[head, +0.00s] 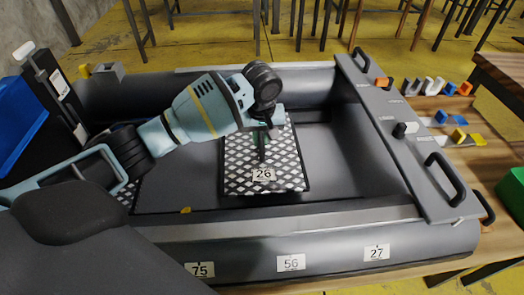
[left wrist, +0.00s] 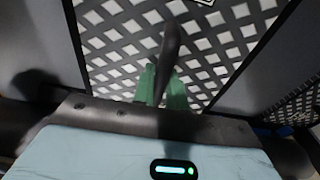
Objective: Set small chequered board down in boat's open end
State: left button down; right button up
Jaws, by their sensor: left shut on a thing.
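The small chequered board (head: 240,172), black and white with a label "26", is inside the grey inflatable boat (head: 235,250), over the middle of its floor. It lies roughly flat; I cannot tell whether it touches the floor. My left gripper (head: 262,140) is above it, shut on its dark upright handle. In the left wrist view the green fingers of the gripper (left wrist: 163,88) close around the handle, and the board (left wrist: 120,45) fills the upper middle. The boat's end by the grey crossboard (head: 400,140) shows bare dark floor. My right gripper is not in view.
Another chequered panel (head: 128,196) shows partly behind my arm at left; it also shows in the left wrist view (left wrist: 298,108). Labels 75, 56 and 27 mark the near tube. A wooden bench (head: 465,130) with small coloured parts stands at right. A blue bin (head: 18,120) is at left.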

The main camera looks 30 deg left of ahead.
aim_at(261, 140)
pick_arm(q)
notch_tip(261, 140, down, 4)
jog(key=shift+f+b, duration=0.2)
jog(key=shift+b, duration=0.4)
jog(key=shift+f, duration=0.25)
jog(key=c, duration=1.4)
grip_release()
jog(key=r+p, duration=0.1)
jog(key=r, duration=0.3)
jog(key=r+p, duration=0.1)
jog(key=r, duration=0.3)
jog(key=s+d+r+p, duration=0.1)
jog(key=r, duration=0.3)
jog(key=shift+s, duration=0.1)
